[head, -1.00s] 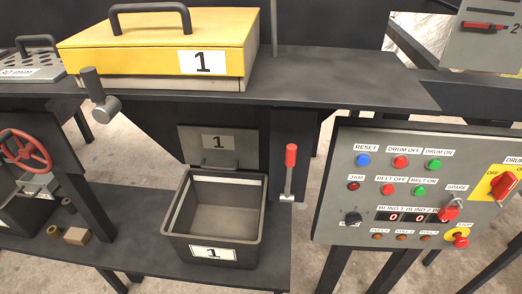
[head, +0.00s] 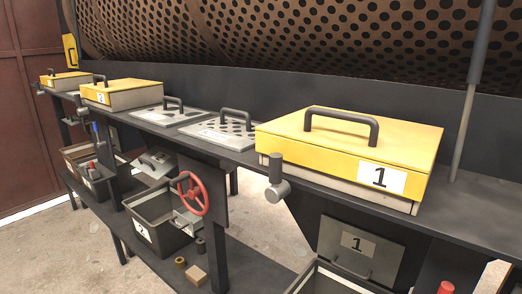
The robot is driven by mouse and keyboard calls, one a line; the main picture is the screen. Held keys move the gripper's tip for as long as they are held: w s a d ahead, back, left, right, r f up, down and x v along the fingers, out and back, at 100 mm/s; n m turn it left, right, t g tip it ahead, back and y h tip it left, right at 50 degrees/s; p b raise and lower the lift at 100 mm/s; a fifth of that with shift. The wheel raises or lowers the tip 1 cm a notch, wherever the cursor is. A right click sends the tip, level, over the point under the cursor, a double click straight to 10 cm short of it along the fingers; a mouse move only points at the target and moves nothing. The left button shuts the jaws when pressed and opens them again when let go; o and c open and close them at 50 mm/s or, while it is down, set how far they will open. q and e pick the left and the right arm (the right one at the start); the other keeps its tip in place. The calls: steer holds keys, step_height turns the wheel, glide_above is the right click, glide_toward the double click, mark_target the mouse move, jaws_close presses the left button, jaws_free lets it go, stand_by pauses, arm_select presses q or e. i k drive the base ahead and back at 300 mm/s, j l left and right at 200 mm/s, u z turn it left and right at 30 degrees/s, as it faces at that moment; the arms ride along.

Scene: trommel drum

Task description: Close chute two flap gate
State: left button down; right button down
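A dark bin (head: 158,212) with a label that seems to read 2 stands on the lower shelf at left centre. Above its far side is a light grey flap plate (head: 157,172) with a small dark handle, seen at a slant. I cannot tell how far it is open. A red handwheel (head: 190,193) on a bracket is at the bin's right side. The flap plate marked 1 (head: 358,250) hangs at lower right above another bin. Neither of my grippers is in view.
A yellow lidded box marked 1 (head: 350,140) stands on the upper shelf, with perforated plates (head: 222,130) left of it. Small blocks (head: 194,275) lie on the lower shelf. A red lever knob (head: 446,287) is at lower right. Floor shows at left (head: 35,245).

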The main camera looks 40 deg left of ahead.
mark_target(158, 161)
steer(key=u, duration=1.9)
steer(key=z, duration=0.45)
steer(key=i+j+z, duration=0.4)
steer(key=j+z, duration=0.15)
steer(key=i+j, duration=0.15)
steer(key=j, duration=0.2)
steer(key=i+j+z, duration=0.1)
steer(key=j, duration=0.25)
steer(key=i+j+z, duration=0.1)
steer(key=j, duration=0.25)
steer(key=i+j, duration=0.2)
steer(key=j, duration=0.2)
steer(key=i+j+z, duration=0.1)
steer(key=j, duration=0.25)
steer(key=i+j, duration=0.15)
steer(key=j, duration=0.2)
steer(key=i+j, duration=0.1)
steer(key=j, duration=0.25)
steer(key=i+j, duration=0.15)
steer(key=j, duration=0.2)
